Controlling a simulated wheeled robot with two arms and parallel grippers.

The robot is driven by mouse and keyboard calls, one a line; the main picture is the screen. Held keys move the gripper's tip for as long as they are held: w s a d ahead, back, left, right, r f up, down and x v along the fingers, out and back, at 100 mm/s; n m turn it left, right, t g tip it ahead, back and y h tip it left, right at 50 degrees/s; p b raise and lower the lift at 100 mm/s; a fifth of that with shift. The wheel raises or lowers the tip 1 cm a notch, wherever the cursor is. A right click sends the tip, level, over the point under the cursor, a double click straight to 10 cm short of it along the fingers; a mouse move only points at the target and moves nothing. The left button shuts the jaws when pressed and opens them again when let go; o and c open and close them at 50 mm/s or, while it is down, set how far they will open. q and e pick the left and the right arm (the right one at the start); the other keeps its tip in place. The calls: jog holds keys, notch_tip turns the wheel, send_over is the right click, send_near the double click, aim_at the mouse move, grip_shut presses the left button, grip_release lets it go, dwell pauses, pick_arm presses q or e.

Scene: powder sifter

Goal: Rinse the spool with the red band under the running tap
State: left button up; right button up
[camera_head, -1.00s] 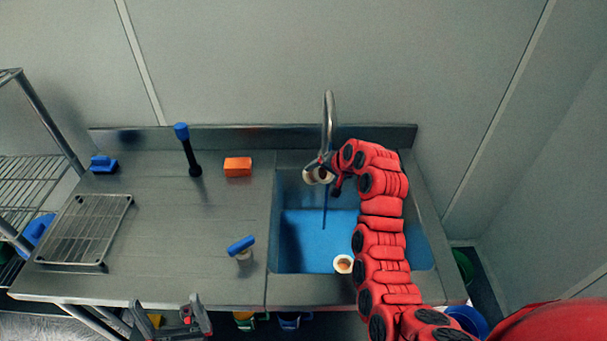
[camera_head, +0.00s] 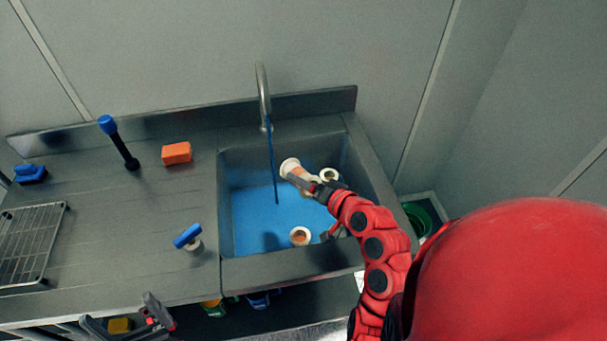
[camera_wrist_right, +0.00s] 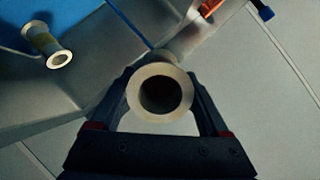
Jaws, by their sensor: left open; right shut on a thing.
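My right gripper (camera_head: 318,187) is shut on a pale spool (camera_head: 290,168) with a reddish-tan middle, held tilted over the sink (camera_head: 240,245). In the right wrist view the gripper (camera_wrist_right: 165,110) grips this spool (camera_wrist_right: 160,118), seen end-on, so its band is hidden there. The tap (camera_head: 263,95) runs a thin blue stream (camera_head: 273,165), left of the held spool and apart from it in the picture. One pale spool (camera_head: 300,236) stands at the sink's front; another (camera_head: 329,175) is behind my gripper. A spool with an olive-yellow band (camera_wrist_right: 48,45) shows in the wrist view. My left gripper (camera_head: 125,318) is open and empty at the counter's front.
On the counter are an orange block (camera_head: 176,153), a black tool with a blue top (camera_head: 119,142), a blue-handled item (camera_head: 188,237), a blue brush-like item (camera_head: 30,174) and a wire rack (camera_head: 32,240). The middle of the counter is clear. A green bin (camera_head: 420,217) stands right of the sink.

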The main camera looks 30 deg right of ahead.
aim_at(293, 170)
jog(key=shift+b+x, duration=0.9)
jog(key=shift+b, duration=0.3)
jog(key=shift+w+r, duration=0.1)
jog(key=shift+w, duration=0.35)
jog(key=w, duration=0.3)
jog(key=shift+w+a+p, duration=0.15)
jog(key=shift+w+p, duration=0.15)
jog(key=shift+p, duration=0.1)
jog(key=w+f, duration=0.1)
jog(key=w, duration=0.6)
jog(key=shift+w+a+f, duration=0.3)
jog(key=shift+w, duration=0.1)
jog(key=shift+s+d+b, duration=0.2)
jog(key=shift+d+b, duration=0.1)
jog(key=shift+b, duration=0.25)
